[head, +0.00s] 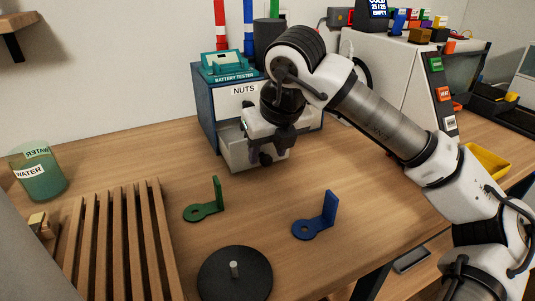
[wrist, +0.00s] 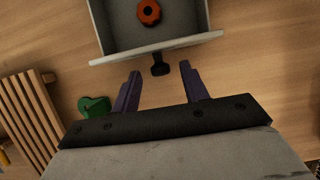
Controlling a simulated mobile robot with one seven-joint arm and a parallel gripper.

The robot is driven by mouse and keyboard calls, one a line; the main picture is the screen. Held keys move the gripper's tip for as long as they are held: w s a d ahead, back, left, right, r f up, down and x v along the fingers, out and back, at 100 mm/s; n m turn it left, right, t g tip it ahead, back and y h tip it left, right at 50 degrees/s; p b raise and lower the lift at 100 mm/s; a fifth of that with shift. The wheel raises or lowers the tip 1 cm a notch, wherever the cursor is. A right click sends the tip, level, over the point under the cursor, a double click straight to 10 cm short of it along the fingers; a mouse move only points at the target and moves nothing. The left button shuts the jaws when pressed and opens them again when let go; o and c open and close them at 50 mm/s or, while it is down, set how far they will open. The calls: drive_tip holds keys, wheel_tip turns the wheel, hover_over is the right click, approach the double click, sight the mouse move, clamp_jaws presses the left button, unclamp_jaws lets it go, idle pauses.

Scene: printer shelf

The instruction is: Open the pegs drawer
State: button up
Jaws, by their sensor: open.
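A blue-sided drawer cabinet (head: 207,110) stands on the bench in the head view. Its upper front carries the label NUTS (head: 243,90). A grey drawer (head: 236,154) below sticks out toward me; I see no label on it, and my gripper partly covers it. In the wrist view this drawer (wrist: 110,57) is partly open, with an orange ring-like piece (wrist: 149,12) inside and a dark knob handle (wrist: 160,66) on its front. My gripper (wrist: 158,85) is open, its purple fingers on either side of the handle and slightly short of it. It also shows in the head view (head: 265,157).
A battery tester (head: 232,66) sits on the cabinet. A green bracket (head: 204,210), a blue bracket (head: 317,226) and a black disc with a peg (head: 235,278) lie in front. A wooden rack (head: 120,240) and water cup (head: 40,178) stand left. A grey machine (head: 385,85) stands right.

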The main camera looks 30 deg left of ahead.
drive_tip(key=shift+x, duration=0.75)
clamp_jaws()
